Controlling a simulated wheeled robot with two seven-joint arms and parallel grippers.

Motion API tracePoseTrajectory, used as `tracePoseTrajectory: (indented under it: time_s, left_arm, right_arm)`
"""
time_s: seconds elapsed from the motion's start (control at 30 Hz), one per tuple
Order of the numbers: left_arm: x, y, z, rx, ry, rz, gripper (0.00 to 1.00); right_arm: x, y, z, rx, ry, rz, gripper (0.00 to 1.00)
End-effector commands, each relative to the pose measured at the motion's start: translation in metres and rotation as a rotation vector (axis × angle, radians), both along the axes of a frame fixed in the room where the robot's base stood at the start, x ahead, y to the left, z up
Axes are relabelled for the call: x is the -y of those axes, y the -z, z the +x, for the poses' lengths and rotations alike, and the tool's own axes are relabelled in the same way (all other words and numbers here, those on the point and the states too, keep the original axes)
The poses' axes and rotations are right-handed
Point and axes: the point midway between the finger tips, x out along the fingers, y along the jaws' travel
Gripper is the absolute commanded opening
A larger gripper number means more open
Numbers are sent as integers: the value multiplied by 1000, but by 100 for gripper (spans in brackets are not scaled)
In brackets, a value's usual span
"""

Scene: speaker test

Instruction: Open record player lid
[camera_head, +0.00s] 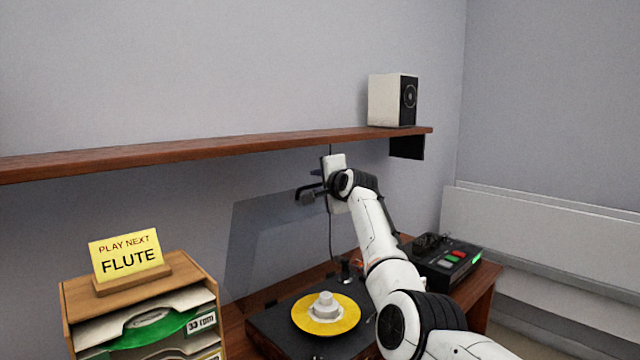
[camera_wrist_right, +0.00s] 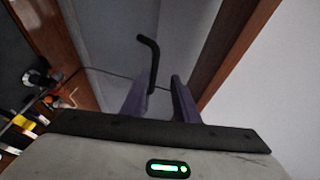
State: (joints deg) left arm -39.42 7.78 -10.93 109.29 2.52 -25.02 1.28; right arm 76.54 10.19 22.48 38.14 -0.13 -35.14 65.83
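The record player (camera_head: 265,325) stands on the wooden cabinet with a yellow record (camera_head: 325,316) on its platter. Its see-through grey lid (camera_head: 262,235) is raised steeply behind the platter, near the wall. My right gripper (camera_head: 312,188) is at the upper right of the lid, just under the shelf. In the right wrist view its two fingers (camera_wrist_right: 164,84) stand apart with a narrow gap. A black bent bar (camera_wrist_right: 151,52), apparently the lid's handle, shows at the left finger; I cannot tell whether they touch. My left gripper is out of view.
The wooden shelf (camera_head: 200,150) runs close above my right gripper, with a white speaker (camera_head: 388,101) on it. A black device with coloured buttons (camera_head: 447,262) is right of my arm. A record rack (camera_head: 200,290) with a yellow sign (camera_head: 126,255) stands at left.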

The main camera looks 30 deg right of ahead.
Motion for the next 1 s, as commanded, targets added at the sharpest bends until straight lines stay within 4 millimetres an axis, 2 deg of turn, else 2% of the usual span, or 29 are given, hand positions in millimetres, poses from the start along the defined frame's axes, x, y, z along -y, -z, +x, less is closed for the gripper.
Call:
tracePoseTrajectory:
  time_s: [0.27,0.8,1.0]
  left_arm:
    - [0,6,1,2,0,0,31]
    - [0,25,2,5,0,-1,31]
    - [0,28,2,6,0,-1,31]
  right_arm:
    - [-3,0,-12,1,-1,0,27]
    - [-16,-13,-80,2,1,-1,27]
    - [-18,-17,-96,0,2,0,27]
